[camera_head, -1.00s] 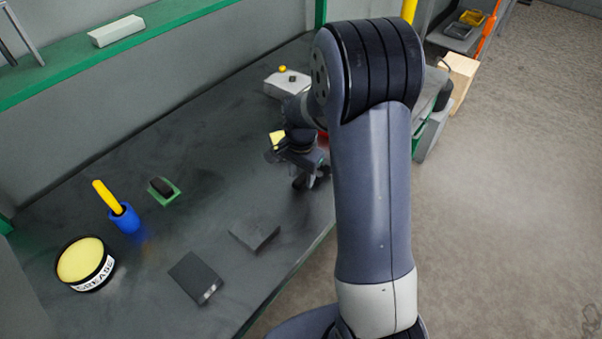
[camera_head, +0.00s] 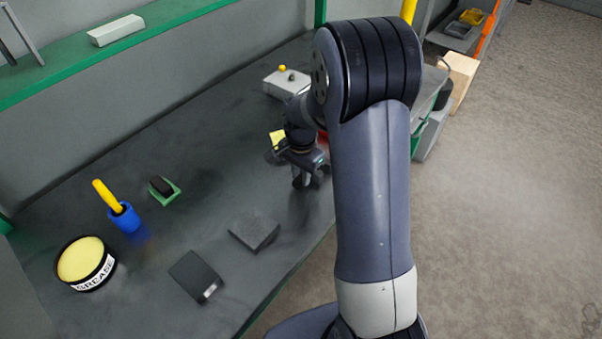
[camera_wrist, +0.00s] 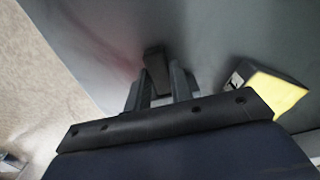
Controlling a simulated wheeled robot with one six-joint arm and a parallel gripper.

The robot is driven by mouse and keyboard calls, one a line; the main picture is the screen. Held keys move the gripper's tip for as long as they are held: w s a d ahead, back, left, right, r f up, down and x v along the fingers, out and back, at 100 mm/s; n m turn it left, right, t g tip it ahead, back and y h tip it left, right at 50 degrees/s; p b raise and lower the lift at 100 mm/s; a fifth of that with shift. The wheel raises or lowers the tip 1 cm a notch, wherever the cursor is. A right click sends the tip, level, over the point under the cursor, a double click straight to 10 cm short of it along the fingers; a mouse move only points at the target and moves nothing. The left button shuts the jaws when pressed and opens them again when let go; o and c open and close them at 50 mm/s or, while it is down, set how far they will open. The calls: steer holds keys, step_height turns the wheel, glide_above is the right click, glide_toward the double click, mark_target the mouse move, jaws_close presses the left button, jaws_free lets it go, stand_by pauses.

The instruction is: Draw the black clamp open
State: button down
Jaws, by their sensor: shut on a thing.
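My gripper (camera_wrist: 160,92) is at the bottom centre of the wrist view, with its two grey fingers shut on a dark, narrow piece (camera_wrist: 156,66). I take this piece to be part of the black clamp; it sticks out past the fingertips. The rest of the clamp cannot be made out. In the head view my gripper (camera_head: 302,178) is low over the dark bench near its right edge, partly hidden by my arm. The held piece cannot be told apart from the fingers there.
A yellow-and-black block (camera_wrist: 276,88) is close to the right of the fingers in the wrist view.

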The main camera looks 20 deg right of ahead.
steer(key=s+a, duration=0.1)
steer(key=a, duration=0.1)
steer(key=s+a, duration=0.1)
steer(key=s+a+b, duration=0.1)
steer(key=s+a, duration=0.1)
steer(key=shift+a, duration=0.3)
steer(key=c, duration=1.2)
jaws_free()
steer(key=shift+c, duration=0.2)
step_height(320, 180, up, 11)
steer(key=shift+b, duration=0.3)
steer(key=shift+f, duration=0.1)
